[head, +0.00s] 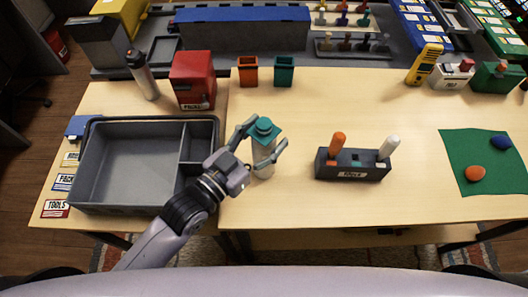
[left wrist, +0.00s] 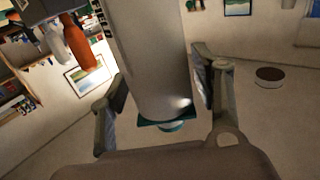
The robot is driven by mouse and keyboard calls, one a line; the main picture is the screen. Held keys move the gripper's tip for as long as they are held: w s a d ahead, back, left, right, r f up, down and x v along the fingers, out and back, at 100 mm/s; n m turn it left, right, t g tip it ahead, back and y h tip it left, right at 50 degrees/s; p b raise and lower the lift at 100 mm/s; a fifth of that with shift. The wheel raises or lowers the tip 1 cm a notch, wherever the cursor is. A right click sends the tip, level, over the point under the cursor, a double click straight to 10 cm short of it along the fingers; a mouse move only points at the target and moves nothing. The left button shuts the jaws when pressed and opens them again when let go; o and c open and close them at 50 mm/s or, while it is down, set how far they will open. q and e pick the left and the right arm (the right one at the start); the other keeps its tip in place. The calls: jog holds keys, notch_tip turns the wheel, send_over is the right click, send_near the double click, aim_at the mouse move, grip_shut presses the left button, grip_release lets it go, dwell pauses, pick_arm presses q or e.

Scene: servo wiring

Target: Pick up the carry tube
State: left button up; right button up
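The carry tube (head: 263,155) is a pale grey cylinder with a teal cap, close to upright by the table's front edge. Whether its foot touches the table is unclear. My left gripper (head: 268,131) is around the tube, one finger on each side near the cap. In the left wrist view, the tube (left wrist: 155,60) fills the space between the fingers, with its teal cap low in the picture. The fingers lie close to its sides, but I cannot tell whether both press on it. My right gripper is not in view.
A grey compartment tray (head: 125,165) stands left of the tube. A dark holder (head: 352,172) with orange- and white-handled items is to its right. Orange (head: 247,70) and teal (head: 284,70) cups and a red box (head: 193,80) are behind. A green mat (head: 478,150) lies far right.

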pick_arm(q)
grip_shut()
dwell(0.5)
jog(key=shift+r, duration=0.2)
